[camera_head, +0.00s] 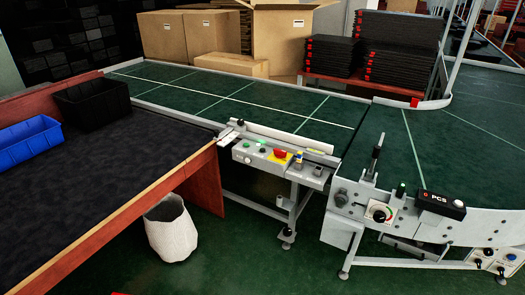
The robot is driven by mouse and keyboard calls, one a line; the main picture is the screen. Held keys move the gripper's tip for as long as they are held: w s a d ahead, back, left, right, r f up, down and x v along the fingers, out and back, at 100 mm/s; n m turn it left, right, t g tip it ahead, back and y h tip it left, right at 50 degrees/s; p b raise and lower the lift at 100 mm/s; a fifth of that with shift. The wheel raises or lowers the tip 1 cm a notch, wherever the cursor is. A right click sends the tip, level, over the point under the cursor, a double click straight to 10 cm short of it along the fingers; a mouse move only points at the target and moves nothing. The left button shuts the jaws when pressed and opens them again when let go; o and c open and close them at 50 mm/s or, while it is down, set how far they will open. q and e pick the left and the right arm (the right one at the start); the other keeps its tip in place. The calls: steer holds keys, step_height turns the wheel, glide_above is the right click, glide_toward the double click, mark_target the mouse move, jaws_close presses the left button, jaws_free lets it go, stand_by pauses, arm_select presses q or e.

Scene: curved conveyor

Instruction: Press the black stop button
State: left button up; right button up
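A grey control panel (268,157) is mounted on the front edge of the near conveyor section, in the middle of the view. A small dark, seemingly black button (263,150) sits on it, between a green light or button (247,146) on its left and a red mushroom button (280,153) on a yellow plate on its right. Labels on the panel are too small to read. Neither of my grippers is in view, and nothing covers the panel.
A dark-topped table (100,170) with a blue bin (28,137) and a black bin (92,103) fills the left. A white waste basket (171,228) stands below the panel's left. The curved conveyor (395,140) has another panel with a black-and-red dial (379,214).

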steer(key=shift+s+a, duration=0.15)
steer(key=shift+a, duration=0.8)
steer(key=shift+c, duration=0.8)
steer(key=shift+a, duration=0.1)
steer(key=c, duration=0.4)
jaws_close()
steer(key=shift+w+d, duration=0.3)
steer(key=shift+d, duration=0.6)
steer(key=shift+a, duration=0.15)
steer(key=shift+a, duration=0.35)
